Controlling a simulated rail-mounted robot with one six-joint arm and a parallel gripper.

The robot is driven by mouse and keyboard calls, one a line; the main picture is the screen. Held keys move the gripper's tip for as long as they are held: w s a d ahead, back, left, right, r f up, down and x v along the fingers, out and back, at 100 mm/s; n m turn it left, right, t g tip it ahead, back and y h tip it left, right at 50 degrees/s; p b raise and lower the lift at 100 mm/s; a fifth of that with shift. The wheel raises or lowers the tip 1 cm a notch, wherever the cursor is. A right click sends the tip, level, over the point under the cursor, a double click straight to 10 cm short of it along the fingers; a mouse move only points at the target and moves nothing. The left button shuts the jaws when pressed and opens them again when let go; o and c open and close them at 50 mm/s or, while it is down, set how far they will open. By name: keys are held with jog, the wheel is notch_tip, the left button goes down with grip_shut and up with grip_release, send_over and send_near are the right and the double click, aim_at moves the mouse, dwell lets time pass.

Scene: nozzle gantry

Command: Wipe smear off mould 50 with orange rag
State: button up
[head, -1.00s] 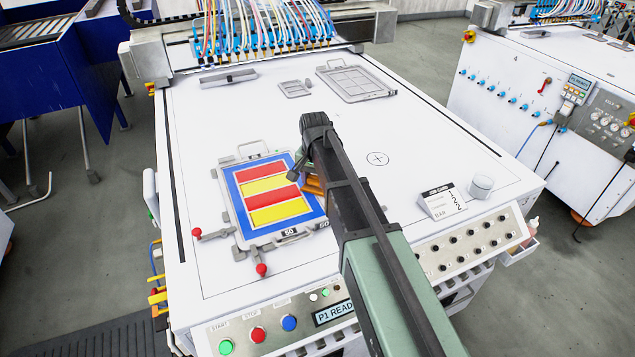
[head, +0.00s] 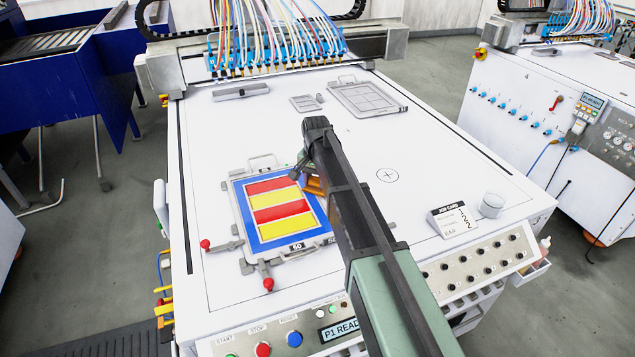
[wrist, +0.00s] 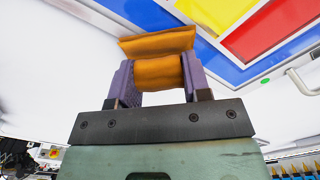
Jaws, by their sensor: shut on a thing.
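Mould 50 (head: 277,210) lies flat on the white table, left of my arm, with a blue surround, red and yellow bands and a "50" tag on its front edge. In the wrist view its blue border (wrist: 225,58) shows at the upper right. My gripper (wrist: 157,76) is shut on the folded orange rag (wrist: 158,42), which sticks out past the purple fingers. In the head view the rag (head: 313,187) shows partly behind my arm, by the mould's right edge. Contact between rag and mould cannot be told. No clear smear shows; a small green spot (wrist: 266,80) sits beside the blue.
Red-knobbed clamps (head: 268,283) stand at the mould's left and front. An empty grey tray (head: 366,97) and a small tray (head: 305,103) lie at the back. A job card (head: 452,221) and white cup (head: 491,205) stand front right. The nozzle gantry (head: 275,60) spans the rear.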

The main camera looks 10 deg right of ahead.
notch_tip(320, 180, up, 9)
jog(key=p, duration=0.9)
jog(key=shift+r, duration=0.15)
